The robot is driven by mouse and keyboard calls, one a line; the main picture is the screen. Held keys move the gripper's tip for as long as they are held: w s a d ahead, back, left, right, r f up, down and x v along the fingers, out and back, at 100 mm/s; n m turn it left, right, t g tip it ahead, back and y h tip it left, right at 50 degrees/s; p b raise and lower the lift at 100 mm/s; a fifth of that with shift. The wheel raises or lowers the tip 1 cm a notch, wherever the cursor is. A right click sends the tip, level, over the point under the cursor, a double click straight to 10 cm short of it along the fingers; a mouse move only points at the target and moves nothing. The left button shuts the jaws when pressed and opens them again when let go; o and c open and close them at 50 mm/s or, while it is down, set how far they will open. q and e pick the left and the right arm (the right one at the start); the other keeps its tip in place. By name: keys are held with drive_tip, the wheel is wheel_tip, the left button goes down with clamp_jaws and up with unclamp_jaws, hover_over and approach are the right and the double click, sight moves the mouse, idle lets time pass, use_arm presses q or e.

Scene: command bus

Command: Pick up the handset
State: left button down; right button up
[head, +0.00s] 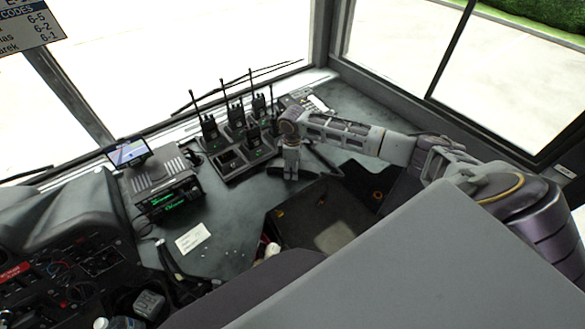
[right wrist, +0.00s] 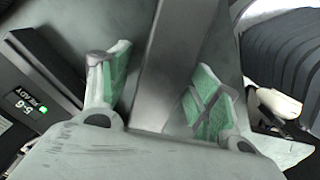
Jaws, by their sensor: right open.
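A pale handset-shaped piece (head: 318,103) lies by a keypad unit at the back of the counter, beyond the radios. My right gripper (head: 290,174) points down over the counter, right of the radio dock. In the right wrist view its green-padded fingers (right wrist: 160,95) are apart. A long grey bar (right wrist: 165,55) runs between them, with gaps on both sides. I cannot tell whether the bar is a handset. A dark curved piece (head: 325,158) lies just right of the gripper in the head view. My left gripper is not in view.
A black dock (head: 240,168) with several upright radios stands left of the gripper. A radio unit (head: 165,192) with a small screen (head: 130,152) is farther left. A white card (head: 193,238) lies on the counter. A dark open box (head: 325,215) sits in front.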

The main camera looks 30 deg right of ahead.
idle(0.3)
drive_tip(key=c, duration=1.2)
drive_tip(key=shift+r, duration=0.1)
drive_tip(key=shift+r, duration=4.95)
drive_tip(key=shift+a, duration=0.1)
